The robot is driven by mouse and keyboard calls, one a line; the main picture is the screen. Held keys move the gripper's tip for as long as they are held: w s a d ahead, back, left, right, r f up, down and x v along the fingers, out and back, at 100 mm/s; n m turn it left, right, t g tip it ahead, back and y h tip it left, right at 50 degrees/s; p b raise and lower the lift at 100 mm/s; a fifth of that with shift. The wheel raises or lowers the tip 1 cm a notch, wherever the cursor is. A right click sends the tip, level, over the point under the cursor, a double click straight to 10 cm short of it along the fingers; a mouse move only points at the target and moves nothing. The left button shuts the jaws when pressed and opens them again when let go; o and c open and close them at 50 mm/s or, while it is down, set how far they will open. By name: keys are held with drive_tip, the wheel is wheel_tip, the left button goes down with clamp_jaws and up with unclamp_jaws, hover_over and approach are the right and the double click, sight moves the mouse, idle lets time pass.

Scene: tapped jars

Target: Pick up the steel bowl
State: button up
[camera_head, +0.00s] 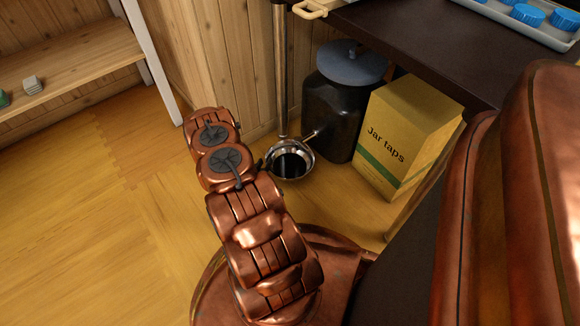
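The steel bowl (293,178) is shiny and round, with a dark inside; what makes it dark is not clear. It is low down, below and beside the tap (314,133) of the dark jar (333,117). I cannot tell whether it rests on the floor. My copper arm reaches up from the bottom, left of the bowl. A small dark part of my gripper (264,165) shows at the bowl's left rim, mostly hidden behind my arm. Its fingers cannot be made out, nor whether they touch the bowl.
The jar has a blue-grey lid and stands under a dark table (420,45). A yellow "Jar taps" box (408,135) stands right of it. A metal post (280,70) rises behind the bowl. A wooden shelf (70,60) is at left. The floor at left is clear.

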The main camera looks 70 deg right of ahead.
drive_tip(key=shift+b+x, duration=0.4)
drive_tip(key=shift+x, duration=0.95)
drive_tip(key=shift+c, duration=0.2)
drive_tip(key=shift+a, duration=0.1)
clamp_jaws()
